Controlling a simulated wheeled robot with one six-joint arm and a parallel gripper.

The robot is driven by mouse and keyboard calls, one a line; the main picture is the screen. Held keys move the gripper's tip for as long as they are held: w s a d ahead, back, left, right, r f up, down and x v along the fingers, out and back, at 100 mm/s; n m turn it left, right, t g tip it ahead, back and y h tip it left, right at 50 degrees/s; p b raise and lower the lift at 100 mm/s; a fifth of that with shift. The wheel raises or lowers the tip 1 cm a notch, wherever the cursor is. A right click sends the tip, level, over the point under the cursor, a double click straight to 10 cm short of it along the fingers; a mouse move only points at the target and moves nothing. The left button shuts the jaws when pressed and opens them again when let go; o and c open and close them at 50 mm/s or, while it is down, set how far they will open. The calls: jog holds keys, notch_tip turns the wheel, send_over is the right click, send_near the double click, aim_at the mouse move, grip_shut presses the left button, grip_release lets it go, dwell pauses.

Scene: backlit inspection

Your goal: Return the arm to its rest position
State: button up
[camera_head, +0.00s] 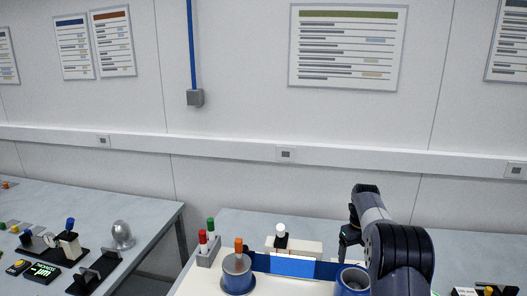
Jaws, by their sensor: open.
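My arm rises at the right of the head view, with its dark, bulky links in front of the table's right part. My gripper (347,244) is a small dark shape at the arm's far end, pointing down above the back of the near table. It is small and partly hidden by my arm, but it looks open, with nothing seen between its fingers. A blue cylindrical container (353,279) stands just below it, apart from it as far as I can tell.
The near table (240,219) holds a blue round pot with an orange-topped piece (238,273), a rack with red and green-topped items (207,250), and a white block with a white knob (281,238). Another table (150,215) with instruments stands left. A wall is behind.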

notch_tip(320, 180, up, 6)
jog(key=f, duration=0.1)
notch_tip(320, 180, down, 10)
jog(key=shift+r+p, duration=0.2)
jog(key=shift+p, duration=0.35)
jog(key=n, duration=1.6)
jog(key=shift+n, duration=0.4)
jog(key=n, duration=0.5)
jog(key=shift+w, duration=0.1)
jog(key=shift+n, duration=0.3)
